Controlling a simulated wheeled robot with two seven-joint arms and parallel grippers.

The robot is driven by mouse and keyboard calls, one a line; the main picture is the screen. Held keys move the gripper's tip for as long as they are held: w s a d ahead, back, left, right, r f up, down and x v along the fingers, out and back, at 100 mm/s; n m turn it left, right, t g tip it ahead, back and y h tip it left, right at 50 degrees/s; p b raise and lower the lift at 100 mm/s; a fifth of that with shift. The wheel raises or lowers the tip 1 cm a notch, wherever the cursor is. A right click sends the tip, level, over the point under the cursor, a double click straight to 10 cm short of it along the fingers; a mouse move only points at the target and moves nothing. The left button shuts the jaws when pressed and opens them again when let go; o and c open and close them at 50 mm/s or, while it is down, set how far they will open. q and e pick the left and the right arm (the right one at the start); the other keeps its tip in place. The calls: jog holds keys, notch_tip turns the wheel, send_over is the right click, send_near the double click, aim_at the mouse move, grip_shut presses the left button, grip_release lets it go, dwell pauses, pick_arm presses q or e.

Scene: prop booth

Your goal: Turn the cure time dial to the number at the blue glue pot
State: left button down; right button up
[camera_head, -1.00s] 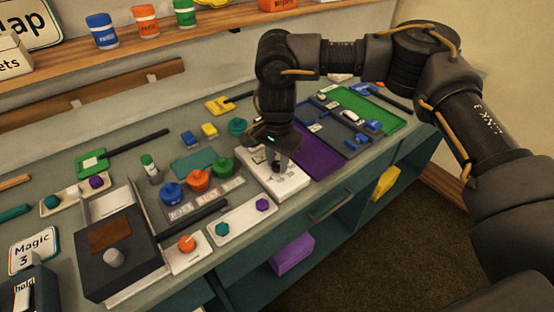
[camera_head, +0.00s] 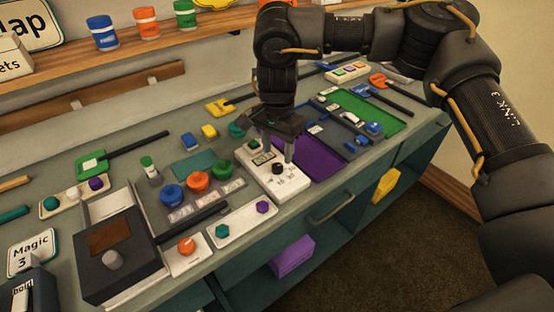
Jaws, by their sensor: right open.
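A white box (camera_head: 289,187) near the front edge of the bench carries a black dial (camera_head: 278,169) with small marks around it, too small to read. A small display and a dark button sit behind the dial. My right gripper (camera_head: 277,150) is open and empty, fingers pointing down, just above and behind the dial and apart from it. The blue glue pot (camera_head: 172,196) stands left of the box, first in a row with an orange pot (camera_head: 198,183) and a green pot (camera_head: 222,170). Number cards (camera_head: 180,214) lie in front of the pots; their figures are unreadable. My left gripper is out of view.
A white plate with teal and purple pieces (camera_head: 242,226) lies in front of the pots. An orange knob (camera_head: 186,246) sits on a white plate at the front. A purple mat (camera_head: 310,158) and green tray (camera_head: 370,113) lie right of the box.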

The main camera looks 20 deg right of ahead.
aim_at(277, 166)
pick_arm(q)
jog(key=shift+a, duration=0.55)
pick_arm(e)
notch_tip(277, 166, up, 6)
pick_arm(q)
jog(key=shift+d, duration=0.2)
